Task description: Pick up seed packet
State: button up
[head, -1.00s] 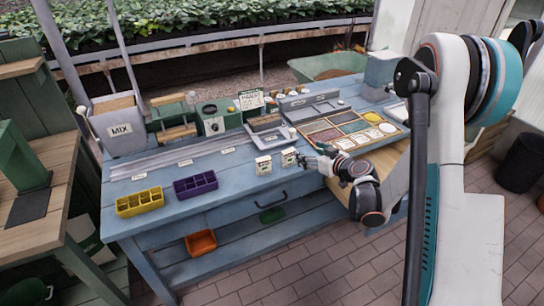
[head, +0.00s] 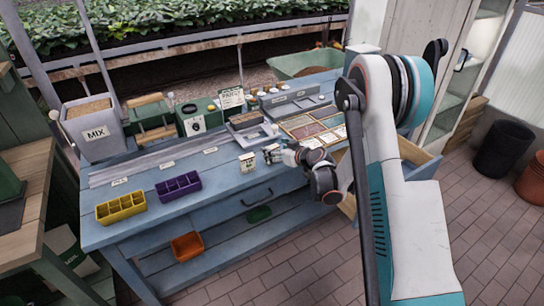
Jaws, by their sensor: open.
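A small white seed packet (head: 247,162) with dark print stands upright on the blue workbench (head: 225,180), left of my gripper. My gripper (head: 273,154) is low over the bench top near its front edge, pointing left, with its fingers open. A second pale packet shows at its fingertips, mostly hidden by them. I cannot tell whether the fingers touch it.
A yellow divided tray (head: 121,207) and a purple one (head: 178,187) sit on the bench's left. A MIX bin (head: 96,135), green box (head: 198,118) and seed trays (head: 318,128) stand behind. An open drawer (head: 415,160) juts out at right.

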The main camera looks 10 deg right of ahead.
aim_at(273, 148)
jog(key=x, duration=0.2)
jog(key=b+x, duration=0.1)
jog(key=x, duration=0.1)
jog(key=shift+w+d+f, duration=0.1)
jog(key=shift+d+f, duration=0.05)
jog(key=shift+d, duration=0.05)
jog(key=c, duration=1)
